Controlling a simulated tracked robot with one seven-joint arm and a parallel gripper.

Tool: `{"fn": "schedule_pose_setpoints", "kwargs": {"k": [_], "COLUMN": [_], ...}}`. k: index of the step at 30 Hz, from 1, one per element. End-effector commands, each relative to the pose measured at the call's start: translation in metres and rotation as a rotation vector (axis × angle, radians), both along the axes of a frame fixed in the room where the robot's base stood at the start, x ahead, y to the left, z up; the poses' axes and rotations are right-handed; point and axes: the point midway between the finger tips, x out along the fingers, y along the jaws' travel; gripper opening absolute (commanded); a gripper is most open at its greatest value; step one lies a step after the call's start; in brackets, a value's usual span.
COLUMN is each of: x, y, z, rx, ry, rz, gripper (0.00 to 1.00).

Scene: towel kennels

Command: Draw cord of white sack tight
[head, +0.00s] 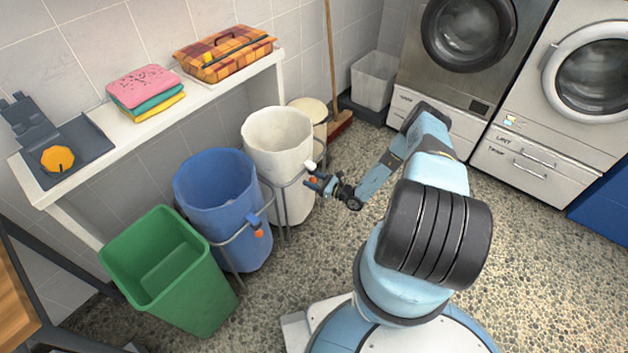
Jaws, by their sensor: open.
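The white sack (279,137) stands open-mouthed in a grey metal frame, right of the blue sack. A small white piece (310,166) with an orange part (313,180) shows at the right side of its rim, likely its cord fitting. The cord itself is too small to make out. My gripper (316,184) is open, close beside this fitting at the sack's right side. I cannot tell whether the fingers touch the fitting or are around it.
The blue sack (215,185) has a blue and orange fitting (256,228). A green bin (165,265) stands front left. A white shelf (135,122) holds folded towels (146,88) and a plaid basket (222,55). A broom (330,60) stands behind. Speckled floor (345,245) lies clear before the sacks.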

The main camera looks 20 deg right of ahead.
Motion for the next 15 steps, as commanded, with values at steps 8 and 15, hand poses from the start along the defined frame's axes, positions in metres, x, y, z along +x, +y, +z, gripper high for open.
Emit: {"fn": "schedule_pose_setpoints", "kwargs": {"k": [8,15], "x": [0.0001,0.0001], "y": [-0.0001,-0.0004], "z": [0.0,0.0], "rx": [0.0,0.0], "ry": [0.0,0.0], "rz": [0.0,-0.001], "gripper": [0.53,0.3]}}
